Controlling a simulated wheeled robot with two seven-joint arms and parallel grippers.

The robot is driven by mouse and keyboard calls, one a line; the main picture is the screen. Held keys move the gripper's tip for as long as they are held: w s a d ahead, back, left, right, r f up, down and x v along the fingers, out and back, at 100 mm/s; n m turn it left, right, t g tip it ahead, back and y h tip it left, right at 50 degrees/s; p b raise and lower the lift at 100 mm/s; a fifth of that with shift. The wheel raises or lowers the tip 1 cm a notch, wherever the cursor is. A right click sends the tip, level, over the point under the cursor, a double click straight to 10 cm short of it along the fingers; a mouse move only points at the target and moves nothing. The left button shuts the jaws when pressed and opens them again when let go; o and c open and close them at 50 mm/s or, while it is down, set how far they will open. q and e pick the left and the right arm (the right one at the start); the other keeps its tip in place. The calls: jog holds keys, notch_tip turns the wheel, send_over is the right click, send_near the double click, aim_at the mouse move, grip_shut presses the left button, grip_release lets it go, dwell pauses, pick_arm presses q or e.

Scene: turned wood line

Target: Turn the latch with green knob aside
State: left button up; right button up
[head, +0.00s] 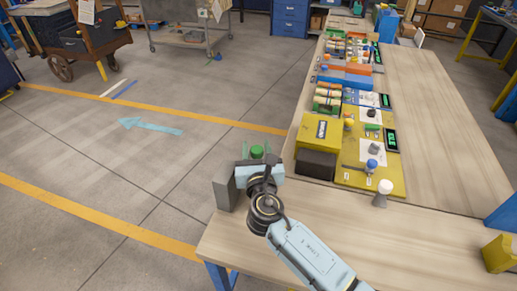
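A round green knob (257,151) shows at the near left corner of the workbench, just beyond my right gripper (257,155). The gripper's thin fingers stand apart, one on each side of the knob, with a small gap seeming to show. I cannot tell whether they touch it. The latch under the knob is hidden behind the gripper and wrist. A dark grey block (225,188) stands right beside the gripper on its left. My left gripper is out of view.
A yellow board (388,184) with a yellow box (319,131), a dark block (316,164) and small knobs lies to the right. A white-topped peg (383,190) stands at its near edge. More coloured boards line the bench beyond. The near bench top (400,245) is mostly clear.

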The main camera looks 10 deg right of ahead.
jog(key=shift+o, duration=1)
jog(key=s, duration=1.3)
jog(key=shift+s, duration=0.2)
